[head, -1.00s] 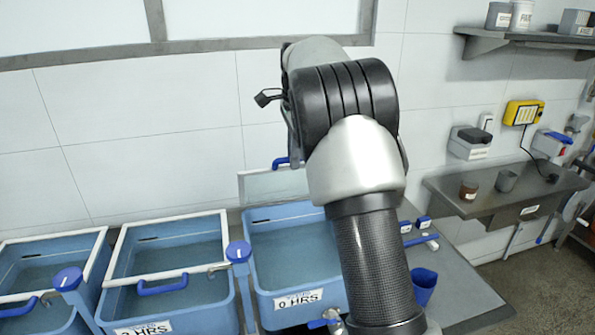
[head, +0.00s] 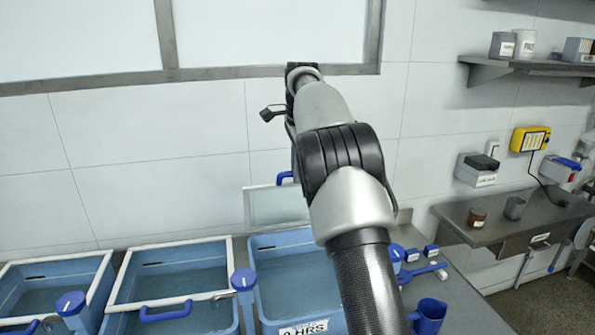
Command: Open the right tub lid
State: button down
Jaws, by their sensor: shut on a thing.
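The right tub (head: 268,308) is light blue, has a "0 HRS" label and holds liquid. Its lid (head: 270,207), a clear pane in a white frame, stands raised and nearly upright at the tub's back edge. The lid's blue handle (head: 285,177) is at its upper edge. My gripper (head: 293,172) is at that handle, shut on it, and mostly hidden behind my arm. My arm also covers the right part of the lid and tub.
Two more blue tubs with closed white-framed lids stand to the left, with blue-capped posts (head: 243,280) between tubs. A blue jug (head: 428,315) stands right of the right tub. A metal shelf (head: 500,225) is on the right wall.

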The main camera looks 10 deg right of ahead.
jog(key=c, duration=1.9)
grip_release()
jog(key=shift+w+a+f, duration=0.1)
jog(key=shift+a+f, duration=0.05)
jog(key=shift+f, duration=0.25)
jog(key=shift+o, duration=0.9)
jog(key=shift+w, duration=0.15)
jog(key=shift+r, duration=0.2)
notch_tip(320, 180, up, 7)
jog(key=s, duration=0.1)
jog(key=shift+s+r, duration=0.15)
jog(key=shift+s, duration=0.2)
